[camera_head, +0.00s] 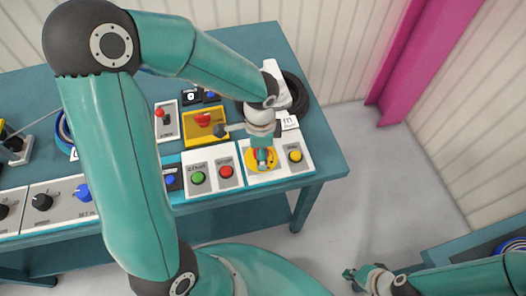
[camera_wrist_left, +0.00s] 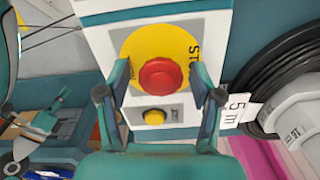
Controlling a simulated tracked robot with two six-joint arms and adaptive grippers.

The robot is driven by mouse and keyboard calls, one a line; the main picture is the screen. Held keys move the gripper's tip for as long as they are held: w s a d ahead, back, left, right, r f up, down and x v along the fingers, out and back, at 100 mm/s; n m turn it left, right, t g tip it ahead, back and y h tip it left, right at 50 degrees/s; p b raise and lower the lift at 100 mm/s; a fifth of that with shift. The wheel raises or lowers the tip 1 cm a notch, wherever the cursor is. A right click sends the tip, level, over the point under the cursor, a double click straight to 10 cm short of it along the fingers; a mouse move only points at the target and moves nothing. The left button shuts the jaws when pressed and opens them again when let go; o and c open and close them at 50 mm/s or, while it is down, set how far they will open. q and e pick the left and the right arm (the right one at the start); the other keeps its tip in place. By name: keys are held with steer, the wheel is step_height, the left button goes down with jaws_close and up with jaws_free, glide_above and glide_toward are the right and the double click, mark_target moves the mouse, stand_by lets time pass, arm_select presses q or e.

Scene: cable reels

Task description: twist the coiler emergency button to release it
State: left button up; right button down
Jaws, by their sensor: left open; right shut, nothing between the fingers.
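The emergency button, a red mushroom knob (camera_wrist_left: 162,75) on a round yellow plate (camera_wrist_left: 184,44) with partly hidden black lettering, is central in the left wrist view. In the head view its yellow plate (camera_head: 251,160) is on the white panel at the table's right end, and my gripper mostly hides the knob. My left gripper (camera_wrist_left: 161,68) is open, one finger on each side of the red knob. I cannot tell whether the fingers touch it. In the head view the left gripper (camera_head: 263,156) points down over the plate. My right gripper (camera_head: 348,274) is shut and empty, low at the right.
A yellow button (camera_head: 295,156) is beside the plate. Red (camera_head: 226,172) and green (camera_head: 198,178) buttons are to the left. Behind stand a yellow box (camera_head: 205,138) with a red knob and a black cable coil (camera_head: 298,92). Floor right of the table is clear.

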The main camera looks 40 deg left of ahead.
arm_select(q)
steer(key=shift+r+p, duration=3.25)
steer(key=shift+r, duration=0.8)
